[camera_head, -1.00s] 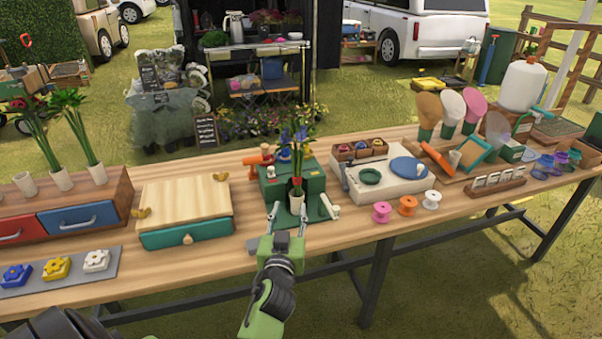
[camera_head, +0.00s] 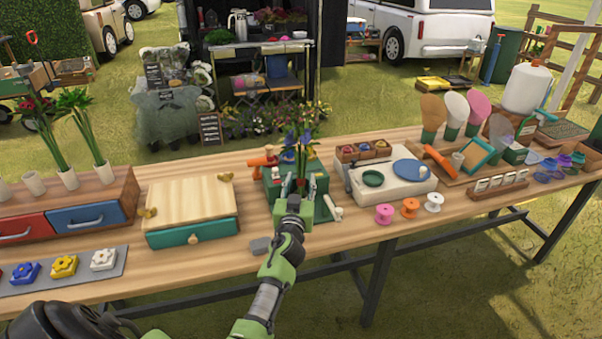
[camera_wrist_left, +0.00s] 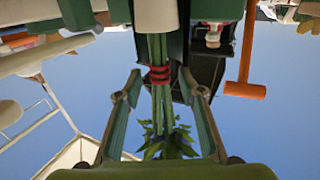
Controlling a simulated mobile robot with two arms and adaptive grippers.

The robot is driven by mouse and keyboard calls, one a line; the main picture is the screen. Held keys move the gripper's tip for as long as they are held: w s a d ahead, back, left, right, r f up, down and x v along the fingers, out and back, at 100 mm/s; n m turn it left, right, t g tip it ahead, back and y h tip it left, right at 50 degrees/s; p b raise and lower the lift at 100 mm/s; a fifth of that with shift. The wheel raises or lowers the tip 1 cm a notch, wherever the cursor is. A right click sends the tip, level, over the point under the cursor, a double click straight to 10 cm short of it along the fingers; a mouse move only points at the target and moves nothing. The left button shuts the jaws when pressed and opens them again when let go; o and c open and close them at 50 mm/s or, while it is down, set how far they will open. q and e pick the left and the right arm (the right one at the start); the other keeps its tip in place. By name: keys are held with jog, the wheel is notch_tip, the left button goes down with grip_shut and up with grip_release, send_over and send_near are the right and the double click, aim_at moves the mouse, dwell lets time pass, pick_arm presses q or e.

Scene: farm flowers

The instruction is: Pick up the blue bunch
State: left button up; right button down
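The blue bunch (camera_head: 302,142) stands upright at the green bench device (camera_head: 318,182), blue flowers on top and green leaves below. In the left wrist view, which looks upside down, its green stems (camera_wrist_left: 157,105) have a red tie (camera_wrist_left: 159,75) and meet a pale cup (camera_wrist_left: 156,14). My left gripper (camera_head: 294,192) is in front of the device, at the height of the stems. In the left wrist view its two fingers (camera_wrist_left: 157,82) are open, one on each side of the stems, with gaps visible. My right gripper is not in view.
A wooden-lidded box (camera_head: 188,204) and a drawer unit (camera_head: 92,215) stand left of the device. An orange-handled tool (camera_wrist_left: 243,80) is close beside the stems. A white board with a blue disc (camera_head: 411,169) and ribbon spools (camera_head: 410,207) lie to the right.

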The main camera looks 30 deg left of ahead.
pick_arm(q)
jog(key=shift+x, duration=1.05)
jog(key=shift+s, duration=0.1)
grip_shut()
